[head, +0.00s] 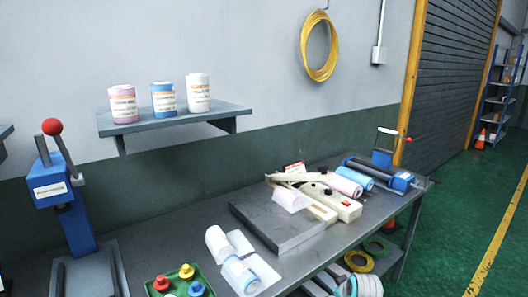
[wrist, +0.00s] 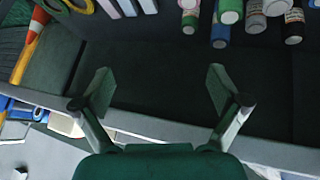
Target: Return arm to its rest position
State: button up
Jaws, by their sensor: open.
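My gripper (wrist: 160,80) shows in the lower middle of the wrist view. Its two fingers are wide apart, with nothing between them. Behind them is a dark, bare surface. My arm and gripper do not show in the head view.
The grey workbench (head: 180,244) carries a blue press (head: 67,205), film rolls (head: 221,243), a flat grey block (head: 270,228) and white sealers (head: 332,203). A wall shelf (head: 175,118) holds three tubs. Several rolls or bottles (wrist: 230,14) and an orange cone (wrist: 28,45) show in the wrist view.

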jog(key=s+a+f+m+t, duration=0.1)
jog(key=s+f, duration=0.5)
jog(key=s, duration=0.2)
jog(key=s+a+f+m+t, duration=0.1)
jog(key=s+a+f, duration=0.1)
jog(key=s+f, duration=0.55)
jog(key=s+a+r+m+t, duration=0.1)
jog(key=s+a+t, duration=0.1)
jog(key=s, duration=1.7)
jog(key=s+r+m+t, duration=0.1)
jog(key=s+r, duration=0.3)
jog(key=s, duration=0.4)
jog(key=s+r+t, duration=0.1)
jog(key=s+r, duration=0.3)
jog(key=s, duration=0.4)
jog(key=s+a+r+m+t, duration=0.1)
jog(key=s+r, duration=0.9)
jog(key=r, duration=0.4)
jog(key=shift+s+r+t+h, duration=0.3)
jog(key=shift+s, duration=0.1)
